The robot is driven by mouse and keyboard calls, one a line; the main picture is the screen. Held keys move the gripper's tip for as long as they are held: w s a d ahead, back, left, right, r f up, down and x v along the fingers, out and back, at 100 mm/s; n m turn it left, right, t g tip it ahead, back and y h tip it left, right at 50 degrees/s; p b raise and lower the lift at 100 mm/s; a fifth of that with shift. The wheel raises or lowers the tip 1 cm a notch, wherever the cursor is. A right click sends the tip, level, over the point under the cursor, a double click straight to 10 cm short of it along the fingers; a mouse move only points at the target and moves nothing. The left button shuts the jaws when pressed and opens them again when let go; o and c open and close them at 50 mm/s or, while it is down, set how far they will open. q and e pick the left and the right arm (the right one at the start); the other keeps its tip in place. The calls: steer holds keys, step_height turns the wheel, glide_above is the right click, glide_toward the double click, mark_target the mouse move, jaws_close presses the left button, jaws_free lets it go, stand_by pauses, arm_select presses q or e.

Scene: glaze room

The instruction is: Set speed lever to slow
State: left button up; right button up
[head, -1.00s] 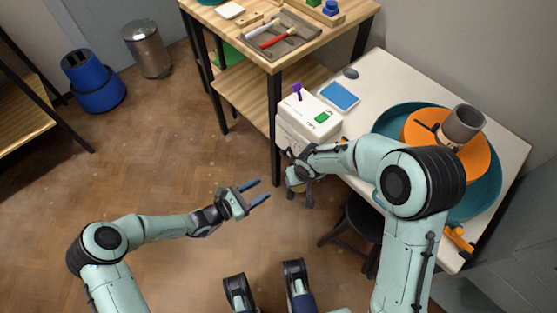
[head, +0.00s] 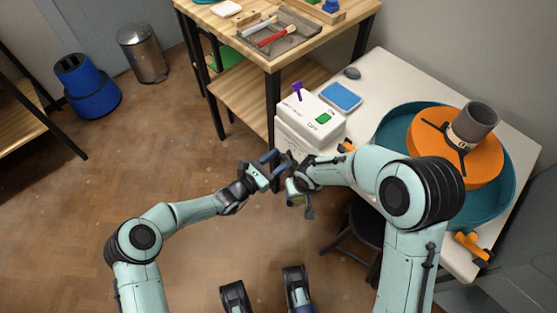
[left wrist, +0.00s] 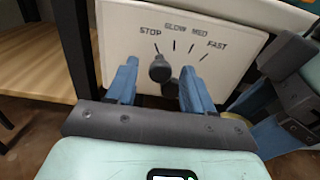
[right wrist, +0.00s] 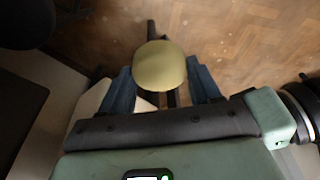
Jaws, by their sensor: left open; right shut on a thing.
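The speed panel (left wrist: 130,25) is a white plate marked STOP, SLOW, MED and FAST in the left wrist view. It is on the front of the white box (head: 308,112). The black knob of the speed lever (left wrist: 160,68) leans up-left, toward the STOP mark. My left gripper (head: 280,157) is open at the panel. In the left wrist view the knob shows between its blue fingers, closer to the left one; I cannot tell whether they touch. My right gripper (right wrist: 160,90) is shut on a rounded pale-yellow thing (right wrist: 160,65).
The white table (head: 378,75) holds a teal basin (head: 505,198) with an orange disc (head: 485,160). A wooden bench (head: 207,20) stands behind the box. A dark stool (head: 360,225) is under the table.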

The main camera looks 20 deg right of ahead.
arm_select(q)
steer(key=shift+w+d, duration=0.1)
steer(key=shift+d, duration=0.15)
arm_select(e)
steer(key=shift+f, duration=0.1)
